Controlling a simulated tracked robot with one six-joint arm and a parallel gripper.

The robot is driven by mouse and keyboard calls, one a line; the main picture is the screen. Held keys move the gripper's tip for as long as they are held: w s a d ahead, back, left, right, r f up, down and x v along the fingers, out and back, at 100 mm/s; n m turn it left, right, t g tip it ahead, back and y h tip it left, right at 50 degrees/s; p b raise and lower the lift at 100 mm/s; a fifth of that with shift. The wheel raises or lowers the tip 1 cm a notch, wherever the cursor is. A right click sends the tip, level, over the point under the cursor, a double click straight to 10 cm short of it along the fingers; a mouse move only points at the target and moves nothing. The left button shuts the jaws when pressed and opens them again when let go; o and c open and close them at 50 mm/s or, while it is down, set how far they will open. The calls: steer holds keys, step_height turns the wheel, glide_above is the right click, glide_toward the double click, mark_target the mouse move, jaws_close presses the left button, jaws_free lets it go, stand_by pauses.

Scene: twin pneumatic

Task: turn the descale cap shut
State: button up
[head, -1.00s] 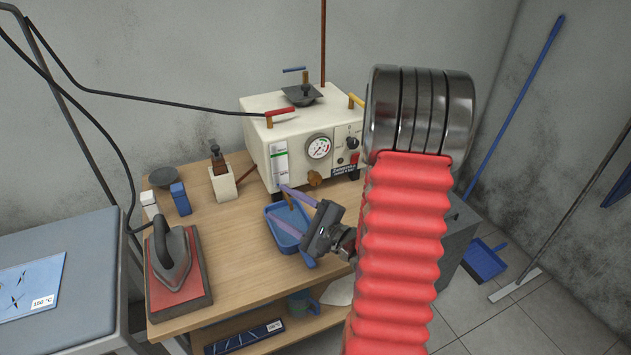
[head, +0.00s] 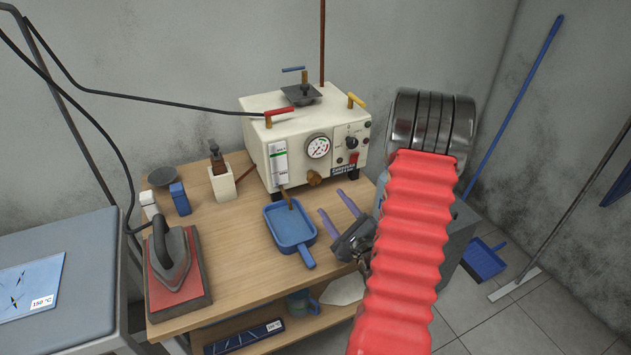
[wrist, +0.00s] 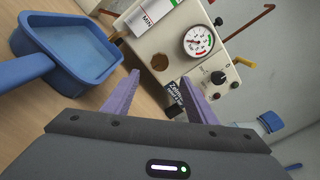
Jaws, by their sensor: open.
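The cream steam boiler box (head: 262,134) stands at the back of the wooden table. A round brass cap (head: 315,178), which looks like the descale cap, sits low on its front. In the wrist view the cap (wrist: 160,62) shows just beyond and between the fingertips. I cannot tell how far it is turned. My gripper (head: 334,203) is open and empty, its purple fingers pointing at the boiler front. The fingers are in front of the cap, apart from it. My gripper (wrist: 157,76) also shows in the wrist view.
A blue tray with a handle (head: 289,228) lies left of my gripper, below a brass spout (head: 286,197). A gauge (head: 318,147), a dark knob (head: 351,142) and a red switch (head: 353,158) are on the boiler front. An iron (head: 172,252) stands front left.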

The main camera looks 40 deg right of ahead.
mark_target(315, 181)
steer(key=x, duration=1.2)
steer(key=shift+w+d, duration=0.15)
steer(key=shift+w, duration=0.25)
steer(key=shift+f, duration=0.1)
steer(key=c, duration=1.1)
